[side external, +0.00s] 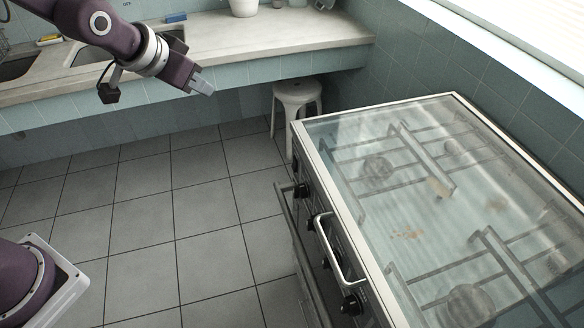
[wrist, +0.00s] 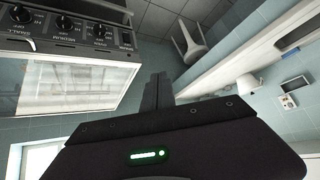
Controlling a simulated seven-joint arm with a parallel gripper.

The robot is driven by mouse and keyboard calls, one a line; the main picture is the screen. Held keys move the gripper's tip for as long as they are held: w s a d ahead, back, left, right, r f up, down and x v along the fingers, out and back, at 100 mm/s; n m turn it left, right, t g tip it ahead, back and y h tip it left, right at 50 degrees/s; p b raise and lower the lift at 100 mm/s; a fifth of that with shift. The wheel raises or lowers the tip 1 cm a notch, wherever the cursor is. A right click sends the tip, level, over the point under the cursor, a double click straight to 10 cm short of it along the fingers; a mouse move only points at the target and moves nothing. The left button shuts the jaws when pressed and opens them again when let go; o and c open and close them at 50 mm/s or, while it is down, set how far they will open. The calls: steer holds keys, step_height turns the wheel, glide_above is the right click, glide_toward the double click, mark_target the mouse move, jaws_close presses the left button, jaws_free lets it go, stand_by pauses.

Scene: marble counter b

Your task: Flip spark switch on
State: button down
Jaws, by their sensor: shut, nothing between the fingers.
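My gripper (side external: 203,86) is shut and empty, held in the air at the upper left of the side view, well apart from the stove. Its closed fingers also show in the wrist view (wrist: 158,92). The stove (side external: 330,170) stands at the right, with black knobs on its front, such as one knob (side external: 351,304) near the lower edge. In the wrist view, the stove's control panel (wrist: 50,45) is at the upper left, with a row of black knobs (wrist: 65,22) and printed labels.
A glass lid (side external: 400,235) covers the burners. A curved handle (side external: 330,252) sticks out from the stove front. A white stool (side external: 297,98) stands behind the stove, beside the counter (side external: 260,45). The tiled floor (side external: 210,205) left of the stove is clear.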

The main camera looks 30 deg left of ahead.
mark_target(294, 165)
steer(key=w+d+f+m+t, duration=0.1)
steer(key=w+f, duration=0.4)
steer(key=f, duration=0.7)
steer(key=w+f+m+t, duration=0.1)
steer(key=w+f, duration=0.4)
steer(key=f, duration=0.6)
step_height(294, 165, down, 9)
steer(key=s+m+t+h, duration=0.1)
steer(key=s, duration=0.1)
steer(key=shift+d, duration=0.4)
steer(key=shift+w+d+f, duration=0.2)
steer(key=shift+w+d, duration=0.8)
steer(key=shift+d, duration=0.05)
steer(key=shift+w+d+f, duration=0.15)
steer(key=shift+w+d, duration=0.85)
steer(key=shift+w, duration=0.05)
steer(key=shift+w+d+f, duration=0.2)
steer(key=shift+w+d, duration=0.8)
steer(key=shift+d, duration=0.05)
steer(key=shift+d, duration=0.1)
steer(key=shift+w+d, duration=0.2)
steer(key=shift+w, duration=0.1)
